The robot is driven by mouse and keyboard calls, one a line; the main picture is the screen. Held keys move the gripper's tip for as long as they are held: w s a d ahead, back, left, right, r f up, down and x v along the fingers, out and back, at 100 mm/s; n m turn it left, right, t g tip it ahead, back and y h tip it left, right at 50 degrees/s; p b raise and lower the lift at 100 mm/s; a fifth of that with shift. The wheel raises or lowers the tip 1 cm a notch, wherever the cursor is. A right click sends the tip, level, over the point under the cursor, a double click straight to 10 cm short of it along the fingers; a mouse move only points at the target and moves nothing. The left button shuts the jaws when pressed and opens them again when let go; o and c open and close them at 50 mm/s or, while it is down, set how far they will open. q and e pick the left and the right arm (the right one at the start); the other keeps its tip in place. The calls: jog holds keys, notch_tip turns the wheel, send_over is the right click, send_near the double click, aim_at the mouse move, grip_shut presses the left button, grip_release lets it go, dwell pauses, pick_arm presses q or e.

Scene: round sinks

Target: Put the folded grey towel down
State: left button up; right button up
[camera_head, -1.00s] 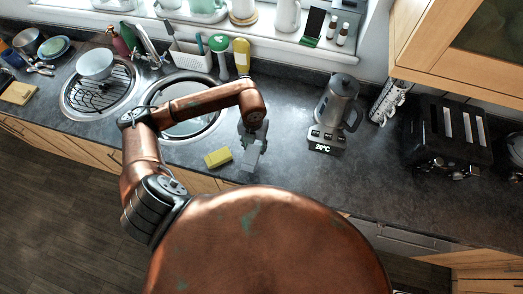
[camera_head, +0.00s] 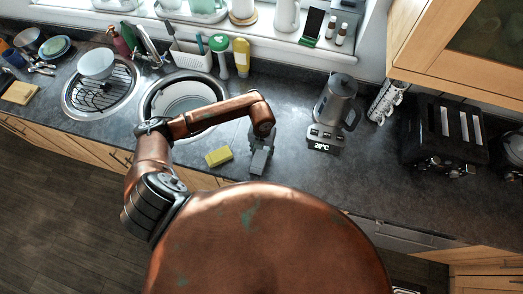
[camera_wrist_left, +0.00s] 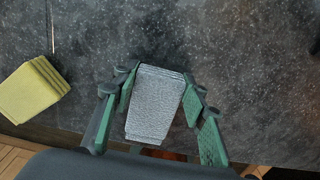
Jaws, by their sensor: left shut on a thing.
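The folded grey towel (camera_wrist_left: 154,103) is between the green-padded fingers of my left gripper (camera_wrist_left: 158,95) in the left wrist view. The gripper is shut on it. In the head view the towel (camera_head: 259,161) shows as a small grey block below my left gripper (camera_head: 262,143), over the dark worktop near its front edge. I cannot tell whether the towel touches the worktop. My right gripper is not in view.
A folded yellow cloth (camera_head: 219,156) lies just left of the grey towel, also in the left wrist view (camera_wrist_left: 35,90). A kettle (camera_head: 337,101) stands to the right. The round sink with plates (camera_head: 182,100) is to the left.

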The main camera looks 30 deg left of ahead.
pick_arm(q)
jog(key=o, duration=1.1)
notch_tip(320, 180, up, 12)
jog(key=shift+r+b, duration=0.15)
jog(key=shift+b, duration=0.85)
